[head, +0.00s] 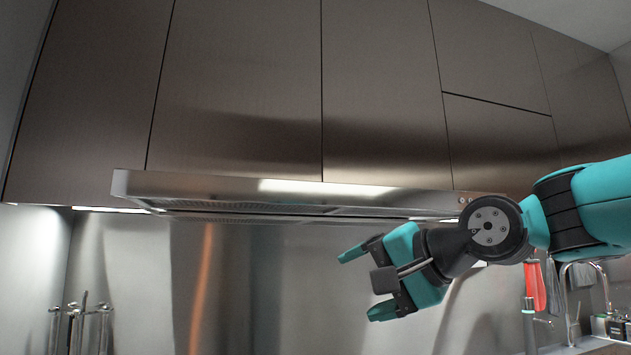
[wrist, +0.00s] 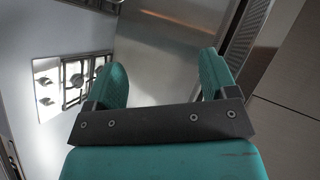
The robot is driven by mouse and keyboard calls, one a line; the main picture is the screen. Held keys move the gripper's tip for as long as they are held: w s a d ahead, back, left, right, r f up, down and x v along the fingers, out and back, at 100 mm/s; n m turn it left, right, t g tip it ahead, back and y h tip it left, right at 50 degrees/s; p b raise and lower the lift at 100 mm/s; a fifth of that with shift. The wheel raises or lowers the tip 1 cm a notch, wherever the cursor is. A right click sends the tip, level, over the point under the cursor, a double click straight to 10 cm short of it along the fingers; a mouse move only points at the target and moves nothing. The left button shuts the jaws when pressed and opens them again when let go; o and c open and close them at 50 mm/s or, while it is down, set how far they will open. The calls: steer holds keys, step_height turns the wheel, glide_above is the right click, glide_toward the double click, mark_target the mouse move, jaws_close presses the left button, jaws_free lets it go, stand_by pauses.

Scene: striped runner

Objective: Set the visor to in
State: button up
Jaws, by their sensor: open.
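The visor (head: 290,189) is the long steel front of the range hood under the cabinets in the head view. Its front stands out from the cabinet doors, and filter panels show beneath it. A strip of the hood's underside (wrist: 241,40) shows at the upper right in the wrist view. My gripper (head: 355,285) is below the right part of the visor, apart from it and pointing left. In the wrist view the two teal fingers (wrist: 165,82) are spread with nothing between them.
Steel cabinets (head: 240,85) fill the wall above the hood. A gas hob (wrist: 75,82) shows at the left in the wrist view.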

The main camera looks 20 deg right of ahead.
mark_target(318, 193)
steer(key=w+d+r+m+t+p, duration=0.1)
steer(key=d+r+m+t, duration=0.15)
steer(key=r, duration=0.55)
steer(key=w+d+r+m+t+p, duration=0.1)
steer(key=d+r+m+t, duration=0.15)
steer(key=r, duration=0.55)
steer(key=shift+g, duration=0.3)
steer(key=p+x, duration=0.6)
steer(key=x, duration=0.9)
steer(key=shift+w+f+p, duration=0.15)
steer(key=shift+w+p, duration=0.1)
steer(key=shift+p, duration=0.1)
steer(key=shift+w+a+f, duration=0.15)
steer(key=shift+w+a, duration=0.15)
steer(key=shift+w, duration=0.3)
steer(key=c, duration=1.3)
steer(key=shift+w, duration=0.1)
